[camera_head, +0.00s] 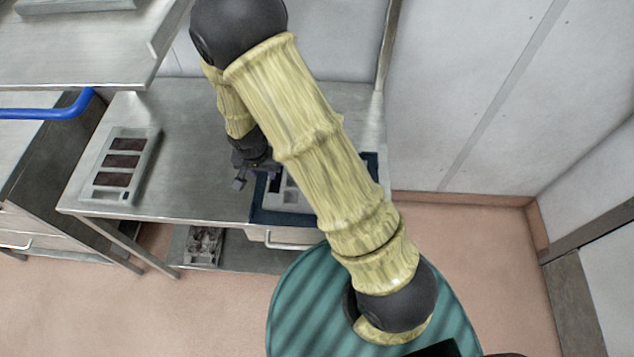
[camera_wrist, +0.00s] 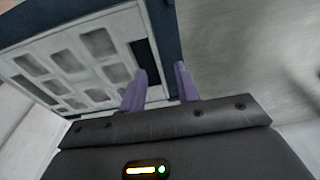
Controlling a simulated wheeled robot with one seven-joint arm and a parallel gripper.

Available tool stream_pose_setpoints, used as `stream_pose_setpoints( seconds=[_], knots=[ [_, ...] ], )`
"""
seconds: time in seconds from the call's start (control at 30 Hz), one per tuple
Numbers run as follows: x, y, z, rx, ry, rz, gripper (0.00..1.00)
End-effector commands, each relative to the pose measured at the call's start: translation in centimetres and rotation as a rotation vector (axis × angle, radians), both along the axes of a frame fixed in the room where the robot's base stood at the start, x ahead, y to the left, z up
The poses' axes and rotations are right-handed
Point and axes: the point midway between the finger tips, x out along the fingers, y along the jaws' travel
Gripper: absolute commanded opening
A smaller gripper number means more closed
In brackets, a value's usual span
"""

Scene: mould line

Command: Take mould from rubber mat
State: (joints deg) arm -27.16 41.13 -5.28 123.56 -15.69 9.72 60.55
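The mould (camera_head: 274,199) is a pale grey tray with several rectangular cavities. It lies on the dark blue rubber mat (camera_head: 259,214) at the table's right part, and my arm hides much of both in the head view. In the wrist view the mould (camera_wrist: 62,40) fills the upper left, tilted in the picture, with a dark slot near its right edge. The mat (camera_wrist: 162,45) shows as a strip beside it. My gripper (camera_wrist: 160,84) has its two purple fingers apart, with the mould's right rim between them in the picture. Contact cannot be told. In the head view my gripper (camera_head: 242,180) is at the mould's left.
Another grey mould (camera_head: 147,166) with dark brown filled cavities lies on the left of the steel table (camera_head: 195,150). A higher steel surface (camera_head: 90,50) overhangs at upper left, near a blue bar (camera_head: 45,113). A tray (camera_head: 204,246) with contents is below. Table space between the moulds is clear.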

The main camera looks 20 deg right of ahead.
Motion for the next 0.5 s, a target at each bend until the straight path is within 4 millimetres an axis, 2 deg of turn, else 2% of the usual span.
stream_pose_setpoints(
  seconds=[0.5],
  knots=[
    [1.3,-1.1,-4.3,-0.001,0.002,0.000,0.32]
  ],
)
